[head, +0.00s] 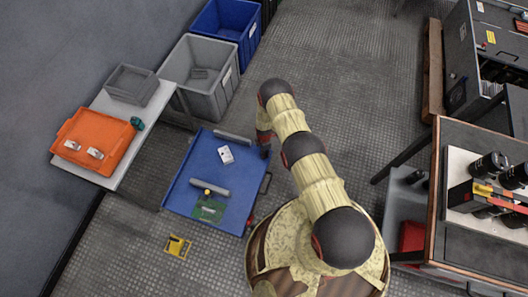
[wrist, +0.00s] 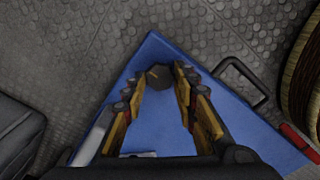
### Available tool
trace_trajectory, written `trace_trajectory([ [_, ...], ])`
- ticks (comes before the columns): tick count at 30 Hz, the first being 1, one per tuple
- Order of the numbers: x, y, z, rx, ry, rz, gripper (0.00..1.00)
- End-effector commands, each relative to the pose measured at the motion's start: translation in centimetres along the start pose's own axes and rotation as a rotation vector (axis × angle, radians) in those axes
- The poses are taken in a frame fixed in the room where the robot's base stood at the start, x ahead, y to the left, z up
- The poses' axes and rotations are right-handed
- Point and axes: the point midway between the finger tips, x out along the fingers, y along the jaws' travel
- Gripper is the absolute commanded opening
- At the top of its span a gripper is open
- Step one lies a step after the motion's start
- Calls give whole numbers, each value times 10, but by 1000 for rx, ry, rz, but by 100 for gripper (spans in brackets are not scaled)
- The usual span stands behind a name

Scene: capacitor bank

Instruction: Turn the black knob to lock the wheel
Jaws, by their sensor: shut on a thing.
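The black knob (wrist: 160,78) shows in the wrist view near the corner of the blue cart (wrist: 170,125). It has a small yellow mark on its top. My gripper (wrist: 159,74) has its two fingertips on either side of the knob and is shut on it. In the head view my gripper (head: 264,151) is at the right edge of the blue cart (head: 190,165), and the knob is hidden there. I cannot make out the wheel in either view.
On the cart lie a white box (head: 225,154), a grey cylinder (head: 210,187) and a green circuit board (head: 208,210). A black handle (wrist: 242,80) sticks out from the cart's side. A grey bin (head: 200,75) stands behind, and a side table holds an orange tray (head: 95,140).

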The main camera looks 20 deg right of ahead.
Motion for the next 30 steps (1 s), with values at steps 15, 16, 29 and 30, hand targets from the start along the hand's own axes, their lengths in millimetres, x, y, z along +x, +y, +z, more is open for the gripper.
trace_trajectory([
  [15,0,0,0,89,0,-1,3],
  [16,0,0,0,106,0,-1,3],
  [29,0,0,0,479,0,-1,3],
  [30,0,0,0,517,0,-1,3],
])
